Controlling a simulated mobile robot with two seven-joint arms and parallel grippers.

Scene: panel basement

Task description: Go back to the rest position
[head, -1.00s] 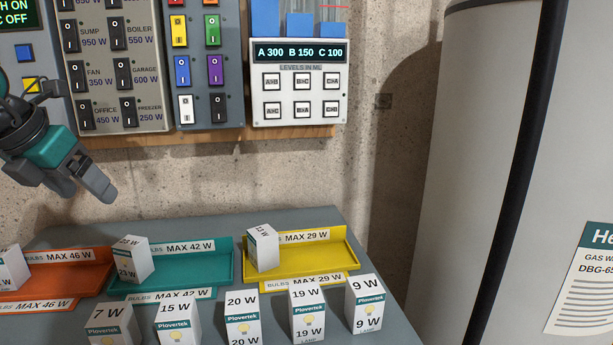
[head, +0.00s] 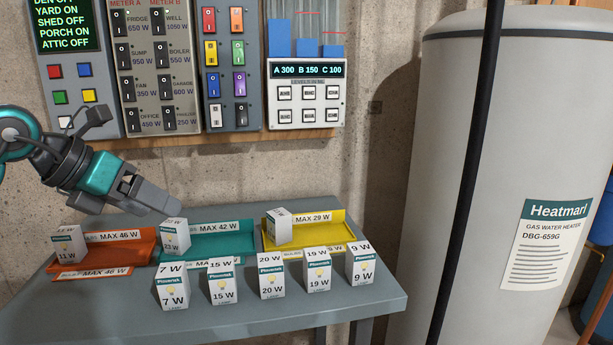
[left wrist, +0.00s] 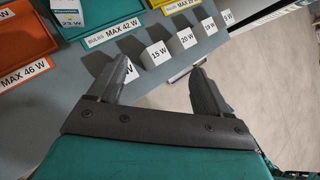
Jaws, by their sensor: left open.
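My left gripper (head: 150,197) comes in from the left in the head view, above the left part of the grey bench. In the left wrist view its two fingers (left wrist: 160,85) are apart with nothing held between them. The bench and boxes lie beyond the fingertips there. My right gripper is not in view.
The bench (head: 330,300) bears orange (head: 135,250), teal (head: 245,240) and yellow (head: 340,235) trays, each with a bulb box. Several more boxes, such as the 7 W box (head: 171,287), stand in front. Switch panels (head: 160,70) hang behind. A water heater (head: 450,200) stands right.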

